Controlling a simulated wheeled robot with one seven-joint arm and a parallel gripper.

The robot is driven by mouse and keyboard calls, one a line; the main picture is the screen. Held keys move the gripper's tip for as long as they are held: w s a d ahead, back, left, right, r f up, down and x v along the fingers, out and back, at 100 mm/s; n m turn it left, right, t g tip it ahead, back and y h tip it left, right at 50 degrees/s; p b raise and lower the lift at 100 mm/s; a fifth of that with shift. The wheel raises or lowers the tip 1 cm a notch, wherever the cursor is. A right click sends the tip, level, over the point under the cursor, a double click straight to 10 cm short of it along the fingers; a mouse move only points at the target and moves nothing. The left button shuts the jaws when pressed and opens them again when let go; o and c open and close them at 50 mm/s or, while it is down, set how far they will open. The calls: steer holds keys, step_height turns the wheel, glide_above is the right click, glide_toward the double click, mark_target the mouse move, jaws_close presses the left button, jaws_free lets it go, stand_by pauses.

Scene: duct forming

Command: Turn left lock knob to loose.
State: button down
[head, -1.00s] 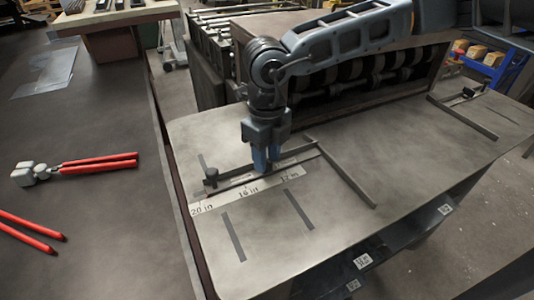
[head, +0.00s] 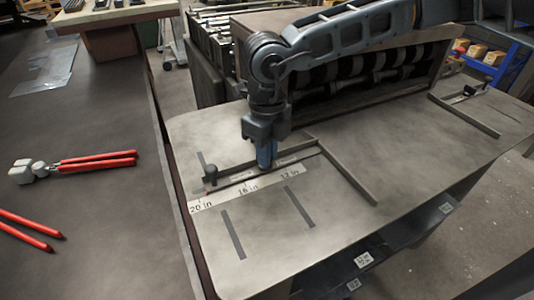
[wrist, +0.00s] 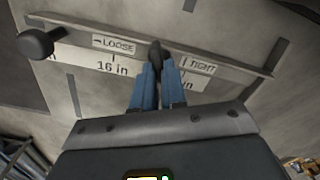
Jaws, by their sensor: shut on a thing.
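My gripper (head: 265,158) points down at the left gauge bar on the metal table. In the wrist view its blue fingers (wrist: 158,88) are shut on a dark lock knob (wrist: 156,54). This knob sits between a LOOSE label (wrist: 116,45) on the left and a TIGHT label (wrist: 202,66) on the right. My fingers hide the knob in the head view. The knob's turn angle is hard to read.
A round black knob (head: 209,171) stands at the bar's left end; the inch scale (head: 247,188) runs in front. An angled metal bar (head: 347,175) lies to the right. A second gauge (head: 463,115) is at far right. Red-handled tools (head: 95,160) lie on the left bench.

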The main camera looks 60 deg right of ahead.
steer(key=n+b, duration=0.1)
steer(key=b, duration=0.1)
steer(key=n+b, duration=0.1)
steer(key=b, duration=0.1)
steer(key=shift+d+f+n, duration=0.15)
steer(key=shift+f+n, duration=0.2)
steer(key=shift+n, duration=0.05)
steer(key=n+b, duration=0.3)
steer(key=b, duration=0.1)
steer(key=shift+d+n+b, duration=0.1)
steer(key=shift+n+b, duration=0.2)
steer(key=n+b, duration=0.3)
steer(key=shift+d+r, duration=0.1)
steer(key=shift+w+r+n+b, duration=0.15)
steer(key=shift+n+b, duration=0.8)
steer(key=shift+n, duration=0.65)
steer(key=c, duration=1.2)
jaws_free()
steer(key=shift+r, duration=0.1)
steer(key=shift+d, duration=0.1)
